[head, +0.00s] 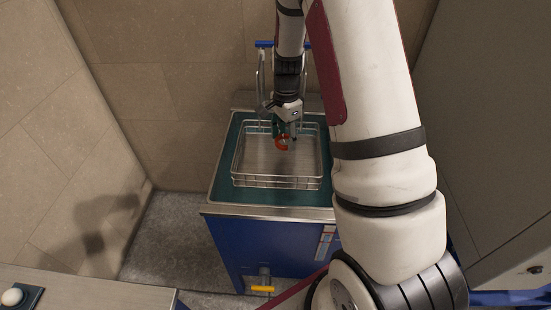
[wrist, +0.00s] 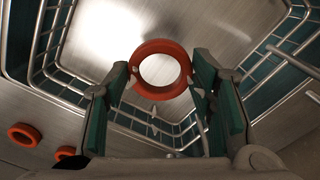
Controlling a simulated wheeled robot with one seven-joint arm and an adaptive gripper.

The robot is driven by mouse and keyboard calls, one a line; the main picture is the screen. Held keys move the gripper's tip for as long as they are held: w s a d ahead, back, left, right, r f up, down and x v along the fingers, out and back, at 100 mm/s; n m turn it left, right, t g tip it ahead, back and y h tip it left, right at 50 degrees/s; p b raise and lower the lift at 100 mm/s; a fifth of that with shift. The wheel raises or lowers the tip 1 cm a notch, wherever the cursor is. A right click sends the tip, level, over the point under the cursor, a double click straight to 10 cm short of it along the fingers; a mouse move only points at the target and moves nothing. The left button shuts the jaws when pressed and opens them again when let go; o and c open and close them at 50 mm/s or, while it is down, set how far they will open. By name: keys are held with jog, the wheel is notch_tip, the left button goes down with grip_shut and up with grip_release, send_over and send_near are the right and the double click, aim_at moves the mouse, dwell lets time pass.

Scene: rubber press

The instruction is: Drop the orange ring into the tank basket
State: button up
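The orange ring (head: 279,143) is pinched between the fingertips of my gripper (head: 285,138). In the wrist view the ring (wrist: 160,93) faces the camera, with a finger of my gripper (wrist: 160,76) against each side. The wire tank basket (head: 277,179) sits on the tank, and its mesh walls also show in the wrist view (wrist: 60,76). My gripper points down over the inside of the basket, and the ring appears within its walls. The exact height of the ring above the basket floor is hard to tell.
Two more orange rings (wrist: 24,134) lie on a grey surface at the lower left of the wrist view, apparently outside the basket. A blue-topped frame (head: 264,44) rises behind the basket. Tiled walls (head: 170,80) stand close behind and to the left.

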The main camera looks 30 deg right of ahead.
jog(key=o, duration=0.5)
jog(key=shift+c, duration=0.2)
notch_tip(320, 180, up, 12)
dwell(0.5)
